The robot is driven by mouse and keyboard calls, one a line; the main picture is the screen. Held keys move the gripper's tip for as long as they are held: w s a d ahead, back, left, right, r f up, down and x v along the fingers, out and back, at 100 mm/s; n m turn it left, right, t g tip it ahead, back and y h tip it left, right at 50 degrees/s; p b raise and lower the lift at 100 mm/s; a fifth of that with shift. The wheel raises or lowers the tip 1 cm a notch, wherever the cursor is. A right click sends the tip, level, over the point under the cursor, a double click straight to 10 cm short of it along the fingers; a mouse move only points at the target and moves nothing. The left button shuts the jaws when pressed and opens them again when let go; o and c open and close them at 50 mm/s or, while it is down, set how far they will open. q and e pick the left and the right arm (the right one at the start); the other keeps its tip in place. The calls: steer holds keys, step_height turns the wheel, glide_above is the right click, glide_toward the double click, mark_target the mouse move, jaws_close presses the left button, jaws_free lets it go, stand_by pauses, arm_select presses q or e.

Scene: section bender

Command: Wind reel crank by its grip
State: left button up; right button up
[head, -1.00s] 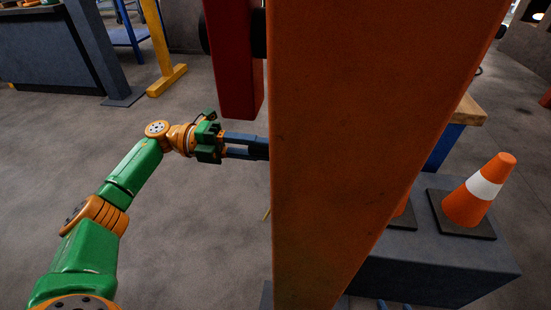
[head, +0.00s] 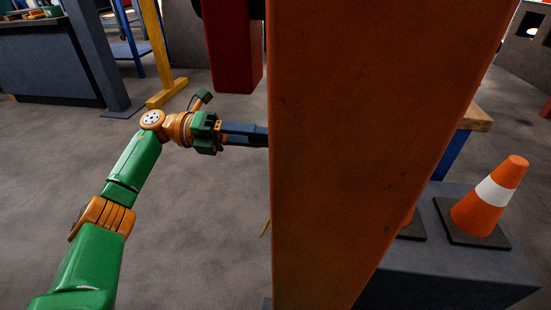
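My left gripper (head: 250,134) reaches in from the left at mid-height. Its dark blue-grey fingers point right, and their tips pass out of sight behind a broad orange post. The fingers overlap from this side, so I cannot tell whether they are open, shut or holding something. No reel, crank or grip can be made out for certain; the orange post hides the area at the fingertips. My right gripper is not in view.
The orange post (head: 370,130) fills the middle, close to me. A dark red bar (head: 233,50) hangs above my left gripper. Traffic cones (head: 490,195) stand on a grey block (head: 480,275) at right. The grey floor at left is open.

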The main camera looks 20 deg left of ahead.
arm_select(q)
steer(key=o, duration=0.9)
steer(key=b+v, duration=0.1)
steer(key=v, duration=0.1)
steer(key=b+v, duration=0.1)
steer(key=v, duration=0.2)
steer(key=b+v, duration=0.1)
steer(key=v, duration=0.1)
steer(key=shift+a+f, duration=0.25)
steer(key=shift+a, duration=0.05)
steer(key=shift+s+a+r, duration=0.15)
steer(key=shift+r, duration=0.1)
